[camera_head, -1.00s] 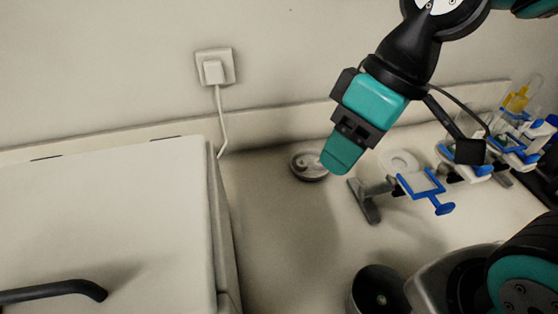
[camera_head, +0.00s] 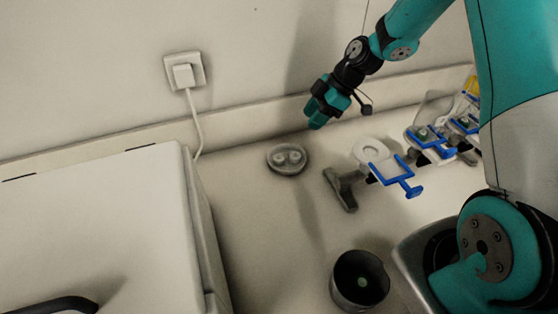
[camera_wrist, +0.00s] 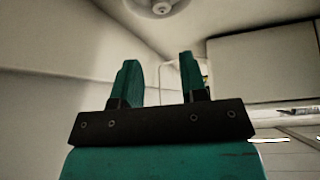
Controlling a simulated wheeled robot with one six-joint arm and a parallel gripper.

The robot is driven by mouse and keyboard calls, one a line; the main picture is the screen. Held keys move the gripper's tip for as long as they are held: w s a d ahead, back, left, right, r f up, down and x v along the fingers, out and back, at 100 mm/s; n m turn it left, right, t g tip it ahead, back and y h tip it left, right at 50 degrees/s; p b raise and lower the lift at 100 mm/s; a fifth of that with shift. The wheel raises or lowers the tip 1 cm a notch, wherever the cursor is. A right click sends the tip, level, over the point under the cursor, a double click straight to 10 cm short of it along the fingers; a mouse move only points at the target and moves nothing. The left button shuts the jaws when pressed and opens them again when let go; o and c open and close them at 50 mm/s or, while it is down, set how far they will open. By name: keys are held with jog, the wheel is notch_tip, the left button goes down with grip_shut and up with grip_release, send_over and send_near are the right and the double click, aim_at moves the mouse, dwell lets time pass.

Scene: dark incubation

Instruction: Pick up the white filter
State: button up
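A flat white ring-shaped piece (camera_head: 371,149) lies on the counter at the right, behind a blue clamp; I take it for the white filter, but I cannot be sure. My gripper (camera_head: 317,117) is above the back of the counter, to the left of the ring and apart from it, pointing down. In the wrist view its two green fingers (camera_wrist: 158,82) stand apart with nothing between them. The ring does not clearly show in the wrist view.
A round grey dish (camera_head: 287,158) with two bumps sits left of the ring. Blue clamps on stands (camera_head: 396,172) are at the right. A dark open cup (camera_head: 360,281) stands in front. A white box (camera_head: 110,215) fills the left. The counter between is clear.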

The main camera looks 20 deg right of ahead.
jog(key=b, duration=0.4)
send_near(279, 156)
jog(key=x, duration=0.3)
jog(key=shift+d+f, duration=0.15)
jog(key=shift+f, duration=0.2)
jog(key=shift+a+b+x, duration=0.25)
jog(key=shift+b+x, duration=0.55)
jog(key=shift+x, duration=2.2)
jog(key=shift+r, duration=0.25)
jog(key=c, duration=0.5)
